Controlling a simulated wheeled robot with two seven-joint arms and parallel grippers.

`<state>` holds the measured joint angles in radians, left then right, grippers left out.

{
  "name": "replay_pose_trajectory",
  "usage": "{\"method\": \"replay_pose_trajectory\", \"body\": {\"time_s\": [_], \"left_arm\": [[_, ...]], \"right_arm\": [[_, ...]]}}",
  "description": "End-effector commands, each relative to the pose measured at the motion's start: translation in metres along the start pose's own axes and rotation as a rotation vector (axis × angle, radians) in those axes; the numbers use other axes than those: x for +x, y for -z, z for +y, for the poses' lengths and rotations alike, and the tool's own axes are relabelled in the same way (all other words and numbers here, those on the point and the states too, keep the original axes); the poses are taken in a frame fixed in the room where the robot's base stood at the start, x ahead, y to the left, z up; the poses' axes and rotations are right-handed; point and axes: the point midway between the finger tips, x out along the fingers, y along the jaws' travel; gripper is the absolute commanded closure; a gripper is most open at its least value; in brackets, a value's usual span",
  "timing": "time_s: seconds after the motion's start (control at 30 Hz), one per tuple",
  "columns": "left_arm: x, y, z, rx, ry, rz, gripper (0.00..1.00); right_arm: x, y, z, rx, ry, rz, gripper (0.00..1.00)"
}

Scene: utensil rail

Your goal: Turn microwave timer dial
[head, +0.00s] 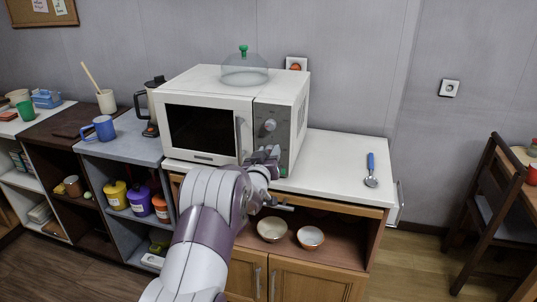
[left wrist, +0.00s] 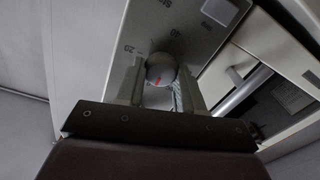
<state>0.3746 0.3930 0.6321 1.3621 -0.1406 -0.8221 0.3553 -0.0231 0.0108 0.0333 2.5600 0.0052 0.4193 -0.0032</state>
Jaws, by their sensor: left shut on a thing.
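The white microwave (head: 208,88) stands on the white counter with its door shut and a grey control panel (head: 281,112) on its right side. An upper knob (head: 269,126) shows on the panel. My left gripper (head: 268,153) is at the lower part of this panel and hides what is there in the head view. The gripper is shut on this dial. My right gripper is not in view.
A clear dome with a green knob (head: 245,68) stands on top of the microwave. A blue-handled spoon (head: 371,170) lies on the right of the counter (head: 330,160), which is otherwise clear. Two bowls (head: 272,229) sit on the shelf below. A kettle (head: 151,107) stands left of the microwave.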

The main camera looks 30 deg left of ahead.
Motion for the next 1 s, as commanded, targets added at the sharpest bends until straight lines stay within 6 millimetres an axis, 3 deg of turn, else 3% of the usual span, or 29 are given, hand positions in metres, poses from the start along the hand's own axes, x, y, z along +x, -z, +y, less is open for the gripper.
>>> {"method": "replay_pose_trajectory", "body": {"time_s": [0.37, 1.0], "left_arm": [[0.0, -0.004, -0.001, 0.141, -0.001, 0.004, 0.94], [0.0, -0.008, 0.0, 0.736, -0.007, 0.024, 0.94]], "right_arm": [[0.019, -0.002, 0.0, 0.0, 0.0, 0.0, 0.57], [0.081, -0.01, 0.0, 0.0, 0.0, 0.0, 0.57]]}}
